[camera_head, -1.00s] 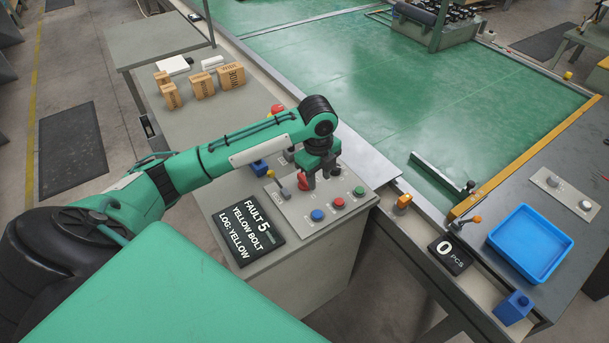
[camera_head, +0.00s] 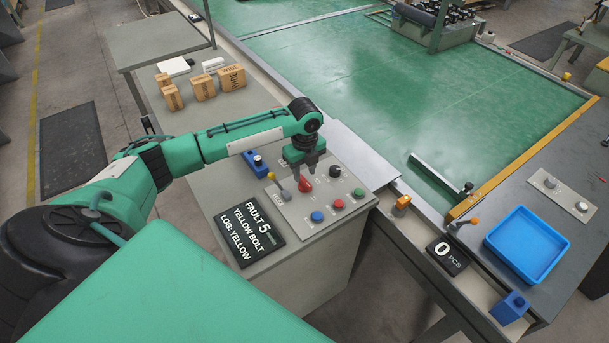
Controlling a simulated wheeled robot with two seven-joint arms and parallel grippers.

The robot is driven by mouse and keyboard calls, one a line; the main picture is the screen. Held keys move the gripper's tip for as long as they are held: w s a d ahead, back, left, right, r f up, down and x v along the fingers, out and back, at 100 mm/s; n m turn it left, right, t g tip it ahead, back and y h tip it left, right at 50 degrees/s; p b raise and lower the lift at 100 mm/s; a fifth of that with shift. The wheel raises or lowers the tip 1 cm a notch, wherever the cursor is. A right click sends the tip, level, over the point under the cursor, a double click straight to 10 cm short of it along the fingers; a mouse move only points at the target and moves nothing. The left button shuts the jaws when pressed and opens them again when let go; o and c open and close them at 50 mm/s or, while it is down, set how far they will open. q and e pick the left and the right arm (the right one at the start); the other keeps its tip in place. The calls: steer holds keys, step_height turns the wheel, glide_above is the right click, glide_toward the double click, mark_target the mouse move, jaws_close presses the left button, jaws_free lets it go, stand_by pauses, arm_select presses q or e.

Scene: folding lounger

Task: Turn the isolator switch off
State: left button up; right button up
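The control panel (camera_head: 288,208) lies on the grey cabinet and carries several controls. A red rotary knob (camera_head: 305,185) sits at its middle, and I take it for the isolator switch, though its label is too small to read. A black knob (camera_head: 335,171) is to its right and a yellow-tipped lever (camera_head: 272,177) to its left. My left gripper (camera_head: 306,173) points down just above and behind the red knob, its two fingers apart with nothing seen between them. Whether they touch the knob cannot be told. My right gripper is not in view.
A red button (camera_head: 339,204), a green button (camera_head: 358,191) and a blue button (camera_head: 317,216) are close by. A fault display (camera_head: 249,228) lies left of the panel. A blue device (camera_head: 256,164) stands behind it. Cartons (camera_head: 204,87) stand farther back.

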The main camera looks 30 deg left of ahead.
mark_target(305, 180)
arm_select(q)
step_height(305, 180, down, 2)
steer(key=shift+f, duration=0.7)
jaws_close()
